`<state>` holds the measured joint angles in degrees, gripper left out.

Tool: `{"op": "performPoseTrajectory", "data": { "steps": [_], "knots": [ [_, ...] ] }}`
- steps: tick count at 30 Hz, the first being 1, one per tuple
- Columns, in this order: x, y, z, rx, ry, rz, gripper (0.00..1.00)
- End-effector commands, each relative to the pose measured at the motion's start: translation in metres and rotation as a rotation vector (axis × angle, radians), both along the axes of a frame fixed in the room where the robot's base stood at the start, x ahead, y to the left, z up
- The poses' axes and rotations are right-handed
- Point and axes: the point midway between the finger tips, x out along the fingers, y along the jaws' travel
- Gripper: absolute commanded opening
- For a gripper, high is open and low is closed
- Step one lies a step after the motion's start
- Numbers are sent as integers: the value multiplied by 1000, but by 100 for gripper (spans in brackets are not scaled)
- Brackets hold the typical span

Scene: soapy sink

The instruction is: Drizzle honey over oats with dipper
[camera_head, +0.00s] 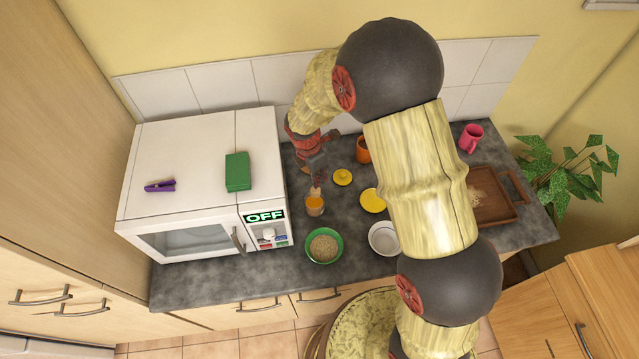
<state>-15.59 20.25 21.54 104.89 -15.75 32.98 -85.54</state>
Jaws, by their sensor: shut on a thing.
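The green bowl of oats (311,257) stands on the dark counter, right of the microwave's front corner. A small jar of amber honey (315,207) stands just behind it. My gripper (317,180) is above the jar, pointing down, and is shut on the dipper (316,191). Only a small tan part of the dipper shows between the fingers and the jar. I cannot tell how far its head is inside the honey.
A white microwave (185,170) stands close on the left, with a green block (238,171) and a purple item (160,186) on top.

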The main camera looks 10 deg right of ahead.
Motion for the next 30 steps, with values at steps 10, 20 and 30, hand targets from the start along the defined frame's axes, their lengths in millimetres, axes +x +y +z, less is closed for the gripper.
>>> {"op": "performPoseTrajectory", "data": {
  "steps": [10, 20, 30],
  "knots": [
    [5, 3, -10, 0, 0, -3, 0],
    [5, 3, -38, 0, 0, -2, 0],
    [4, 3, -68, 0, 0, -3, 0]
  ]
}}
